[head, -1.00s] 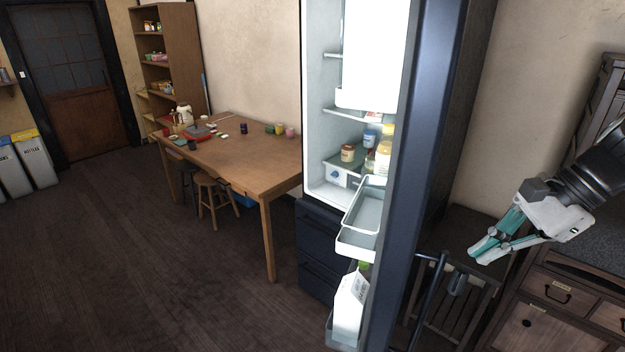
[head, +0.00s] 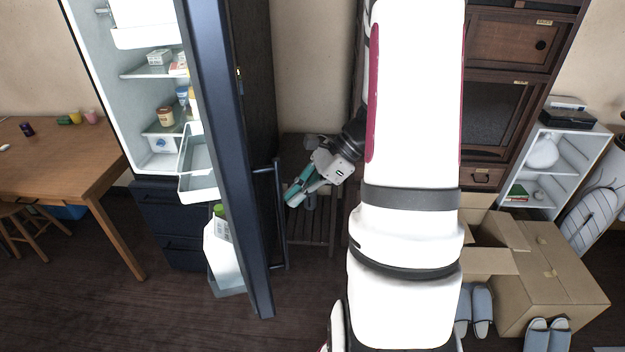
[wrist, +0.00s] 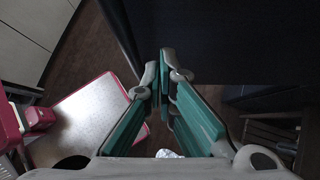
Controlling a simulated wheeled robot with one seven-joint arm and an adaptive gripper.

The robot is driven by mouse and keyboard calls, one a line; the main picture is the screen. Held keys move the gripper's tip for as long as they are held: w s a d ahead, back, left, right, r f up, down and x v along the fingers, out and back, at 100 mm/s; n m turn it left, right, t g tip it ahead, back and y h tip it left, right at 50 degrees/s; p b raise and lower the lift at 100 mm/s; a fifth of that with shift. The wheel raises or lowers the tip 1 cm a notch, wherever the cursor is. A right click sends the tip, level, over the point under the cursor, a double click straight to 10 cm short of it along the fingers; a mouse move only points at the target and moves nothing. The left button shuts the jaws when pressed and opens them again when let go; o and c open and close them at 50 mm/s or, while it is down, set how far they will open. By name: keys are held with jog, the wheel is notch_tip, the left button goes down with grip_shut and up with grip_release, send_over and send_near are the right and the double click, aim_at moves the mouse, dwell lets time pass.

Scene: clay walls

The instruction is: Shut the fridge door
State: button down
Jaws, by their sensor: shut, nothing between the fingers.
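The fridge (head: 168,228) stands left of centre in the head view, its lit shelves showing. Its dark blue door (head: 222,120) stands wide open, seen nearly edge-on, with bins and a white carton (head: 222,255) on its inner side. The dark bar handle (head: 281,225) is on the door's right, outer side. My gripper (head: 290,198) is shut and empty, just right of the handle; I cannot tell whether it touches. In the wrist view my gripper's teal fingers (wrist: 165,65) are together below a dark panel (wrist: 215,35), probably the door's outer face.
A slatted wooden stand (head: 318,225) is behind my gripper. A wooden table (head: 75,160) with stools is left of the fridge. Cardboard boxes (head: 545,265), slippers (head: 480,310) and a white shelf (head: 555,170) are at the right. My arm hides part of the middle.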

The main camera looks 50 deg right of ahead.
jog(key=shift+w+a+f+p, duration=0.25)
jog(key=shift+w+a, duration=0.45)
jog(key=shift+a, duration=0.35)
jog(key=shift+w+a+f+p, duration=0.2)
jog(key=shift+w+a, duration=0.5)
jog(key=shift+a, duration=0.3)
